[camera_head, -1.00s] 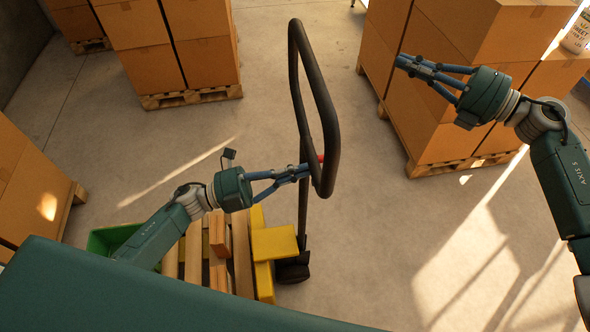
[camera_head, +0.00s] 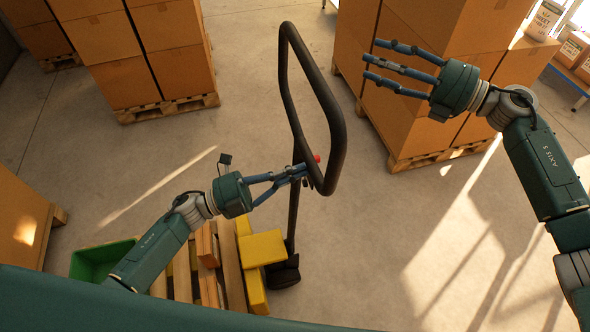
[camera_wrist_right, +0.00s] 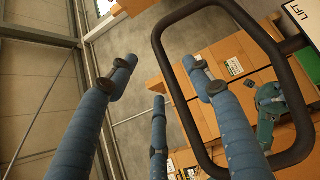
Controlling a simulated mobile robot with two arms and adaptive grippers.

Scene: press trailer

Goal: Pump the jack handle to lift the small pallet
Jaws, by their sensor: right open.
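The jack handle (camera_head: 328,110) is a tall black loop on a dark shaft, standing near the middle of the head view. My left gripper (camera_head: 302,172) has its fingers brought together on the lower part of the loop, beside a small red lever (camera_head: 316,158). The small pallet (camera_head: 232,268) of wooden slats is at the bottom, next to yellow parts (camera_head: 262,248), partly hidden by my left arm. My right gripper (camera_head: 375,68) is open and empty, right of the loop's upper part.
Stacked cartons on pallets stand at the back left (camera_head: 165,50) and back right (camera_head: 400,110). Another carton stack (camera_head: 20,205) is at the left edge. A green bin (camera_head: 95,260) is left of the small pallet. The floor (camera_head: 410,230) right of the handle is clear.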

